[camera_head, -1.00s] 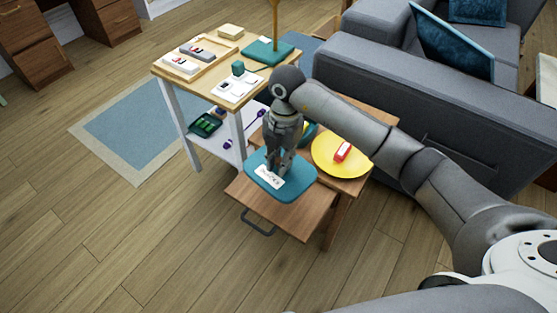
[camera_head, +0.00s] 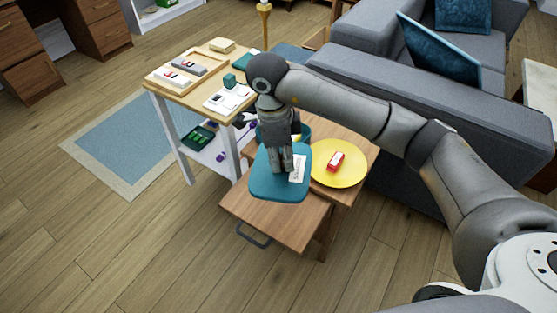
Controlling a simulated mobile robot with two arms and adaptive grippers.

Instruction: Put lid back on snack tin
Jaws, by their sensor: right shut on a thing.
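My right gripper (camera_head: 281,172) is shut on the teal lid (camera_head: 265,189), which has a white label (camera_head: 298,169) with dark writing. The lid is tilted and seems to be above the pulled-out wooden drawer (camera_head: 273,220). A teal container (camera_head: 304,132), which looks like the snack tin, stands behind the gripper on the small wooden table; most of it is hidden by my gripper and the lid. My left gripper is not in view.
A yellow plate (camera_head: 345,176) with a red and white item (camera_head: 336,161) sits right of the lid. A taller table (camera_head: 186,90) with trays stands at the back left, a grey sofa (camera_head: 420,105) at the right. Floor is clear at the front left.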

